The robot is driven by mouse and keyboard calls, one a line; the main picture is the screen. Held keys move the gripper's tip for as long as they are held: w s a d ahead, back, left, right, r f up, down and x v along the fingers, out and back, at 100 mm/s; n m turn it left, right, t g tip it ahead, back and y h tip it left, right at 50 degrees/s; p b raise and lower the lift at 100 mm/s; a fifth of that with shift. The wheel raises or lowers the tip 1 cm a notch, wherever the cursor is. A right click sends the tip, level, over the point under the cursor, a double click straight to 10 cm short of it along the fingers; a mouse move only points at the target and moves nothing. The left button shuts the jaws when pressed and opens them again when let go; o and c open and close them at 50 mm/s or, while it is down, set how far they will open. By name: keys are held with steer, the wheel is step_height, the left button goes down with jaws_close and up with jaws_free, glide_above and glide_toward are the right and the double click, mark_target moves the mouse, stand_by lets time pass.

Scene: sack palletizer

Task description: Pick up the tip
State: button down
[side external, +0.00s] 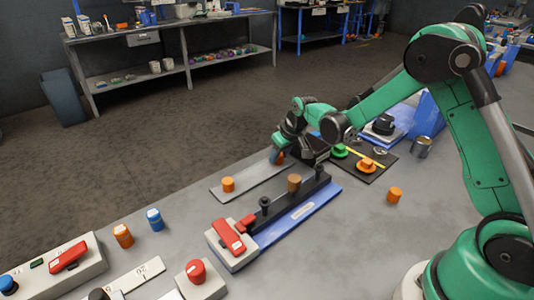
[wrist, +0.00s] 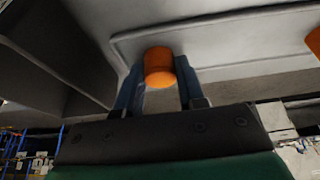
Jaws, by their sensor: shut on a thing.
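The orange tip (wrist: 158,66), a short cylinder, is between the two fingers of my gripper (wrist: 157,88) in the wrist view. The gripper is shut on it. In the side view my gripper (side external: 277,156) is over the far end of the pale grey tray (side external: 255,176), and the tip (side external: 281,158) shows only partly beside the fingers. I cannot tell whether it touches the tray. A second orange cylinder (side external: 228,184) stands on the tray's near end; an orange piece also shows at the right edge of the wrist view (wrist: 315,42).
A blue-based fixture (side external: 318,211) with a dark bar, a brown cylinder (side external: 294,183) and a red clamp (side external: 229,236) lies beside the tray. A black mat (side external: 350,172) with green and orange parts is behind it. A loose orange cylinder (side external: 394,195) stands right.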

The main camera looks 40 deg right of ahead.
steer(key=shift+r, duration=0.1)
step_height(320, 180, up, 25)
stand_by(0.8)
